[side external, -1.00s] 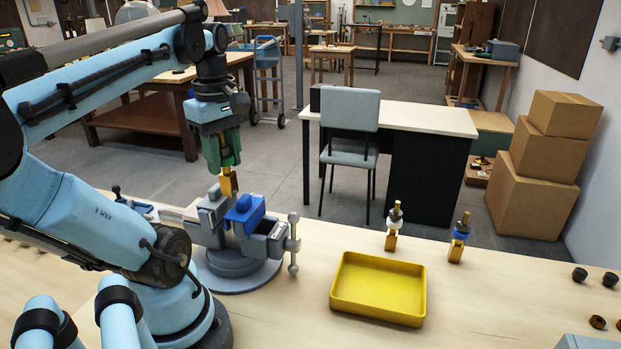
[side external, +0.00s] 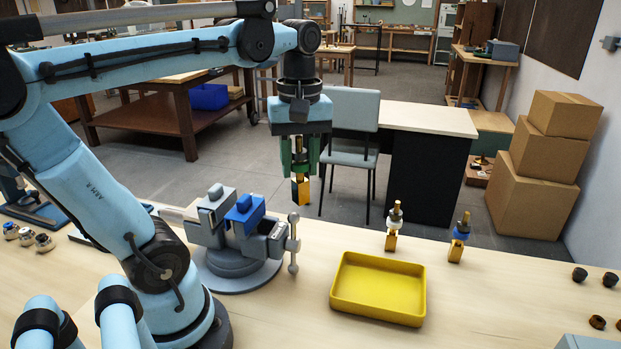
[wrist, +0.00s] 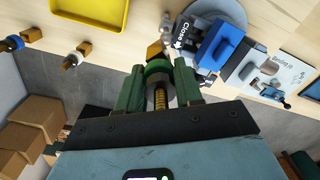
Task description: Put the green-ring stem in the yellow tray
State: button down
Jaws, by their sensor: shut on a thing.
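My gripper (side external: 300,165) is shut on the green-ring stem (side external: 300,190) and holds it upright in the air, right of the vise. In the wrist view the stem's green ring (wrist: 158,68) shows between my green fingers (wrist: 158,90), with the threaded rod nearer the camera and the yellow end beyond. In the side view the fingers hide the ring. The yellow tray (side external: 375,285) lies on the bench, lower and to the right of the held stem, and is empty. The tray also shows at the top left of the wrist view (wrist: 90,14).
The vise (side external: 236,240) with blue and grey jaws stands left of the tray. A white-ring stem (side external: 394,226) and a blue-ring stem (side external: 459,238) stand behind the tray. Several dark caps (side external: 597,321) lie at the far right. The bench between vise and tray is clear.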

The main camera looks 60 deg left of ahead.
jog(key=w+d+f+m, duration=0.1)
jog(key=d+f+m, duration=0.15)
jog(key=d, duration=0.45)
jog(key=w+d+f+m, duration=0.1)
jog(key=d+m, duration=0.3)
jog(key=d, duration=0.3)
jog(key=w+d+f+m, duration=0.15)
jog(key=d+m, duration=0.25)
jog(key=d, duration=0.4)
jog(key=shift+w+a+f, duration=1.15)
jog(key=shift+a+f, duration=0.35)
jog(key=shift+f, duration=0.4)
jog(key=shift+w+a+f, duration=1.1)
jog(key=shift+a+f, duration=0.45)
jog(key=shift+f, duration=0.3)
jog(key=shift+w+a+f, duration=1.15)
jog(key=shift+a+f, duration=0.35)
jog(key=shift+f, duration=0.4)
jog(key=shift+f, duration=0.15)
jog(key=c, duration=0.7)
grip_release()
jog(key=shift+c, duration=0.2)
